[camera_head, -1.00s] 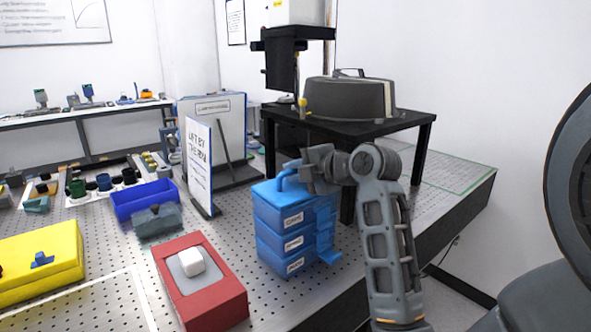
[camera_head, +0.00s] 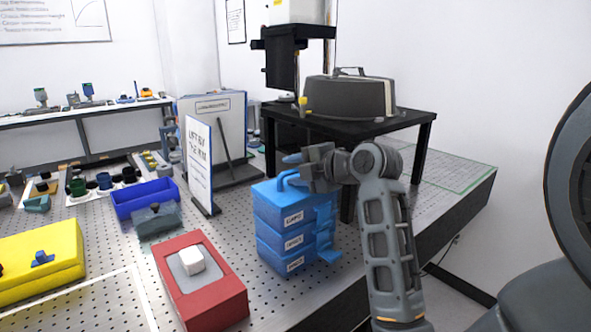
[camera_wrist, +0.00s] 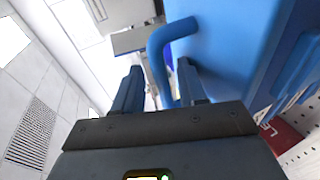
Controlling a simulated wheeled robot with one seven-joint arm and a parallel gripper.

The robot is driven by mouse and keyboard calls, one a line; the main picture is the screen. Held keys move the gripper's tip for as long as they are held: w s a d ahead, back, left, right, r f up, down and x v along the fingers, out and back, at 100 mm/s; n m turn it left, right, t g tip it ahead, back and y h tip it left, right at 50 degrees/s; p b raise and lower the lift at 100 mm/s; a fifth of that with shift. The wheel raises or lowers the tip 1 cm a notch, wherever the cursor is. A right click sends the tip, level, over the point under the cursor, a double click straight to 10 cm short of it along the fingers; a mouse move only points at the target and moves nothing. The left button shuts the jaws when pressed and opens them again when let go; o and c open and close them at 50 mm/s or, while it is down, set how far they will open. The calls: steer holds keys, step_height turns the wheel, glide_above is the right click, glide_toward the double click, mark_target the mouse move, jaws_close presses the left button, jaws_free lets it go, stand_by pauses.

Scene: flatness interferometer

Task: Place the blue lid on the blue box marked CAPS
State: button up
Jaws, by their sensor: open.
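A stack of blue boxes (camera_head: 286,244) with several white labels stands near the bench's right edge; the label print is too small to read surely. The top carries a bent blue tube handle (camera_head: 283,184), which also shows in the wrist view (camera_wrist: 158,50). I cannot tell where the lid's seam with the box lies. My gripper (camera_head: 292,168) is at the top of the stack, beside the handle. In the wrist view my gripper (camera_wrist: 158,88) has its two fingers apart, and the handle's bent end appears in the gap between them. I see no clear contact.
A black table (camera_head: 375,128) with a grey case stands behind the stack. A white sign (camera_head: 199,165) stands to the left. A red block (camera_head: 212,303) with a white piece, a blue tray (camera_head: 146,202) and a yellow box (camera_head: 40,255) sit further left.

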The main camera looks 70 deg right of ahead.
steer(key=p+v, duration=0.3)
steer(key=v, duration=0.9)
steer(key=shift+d, duration=0.1)
steer(key=w+a+f+m, duration=0.1)
steer(key=a+f, duration=0.1)
steer(key=w+a+f+m, duration=0.2)
steer(key=a+f, duration=0.1)
steer(key=w+a+f+m, duration=0.1)
steer(key=a+f, duration=0.1)
steer(key=f, duration=0.1)
steer(key=shift+w+a+m+y, duration=0.25)
steer(key=shift+a+m+y, duration=0.05)
steer(key=shift+m, duration=0.1)
steer(key=s+a+f+m+y, duration=0.1)
steer(key=s+a+f+m, duration=0.15)
steer(key=a+f, duration=0.4)
steer(key=s+a+f+m, duration=0.2)
steer(key=a+f+m, duration=0.15)
steer(key=a, duration=0.65)
steer(key=s+a+r+t+y, duration=0.1)
steer(key=s+a+y, duration=0.1)
steer(key=s+a, duration=0.3)
steer(key=s+a+r+m+t+y, duration=0.1)
steer(key=s+a+y, duration=0.1)
steer(key=s+a, duration=0.3)
steer(key=shift+s+a+r+y, duration=0.3)
steer(key=shift+s+r, duration=0.1)
steer(key=shift+s, duration=0.65)
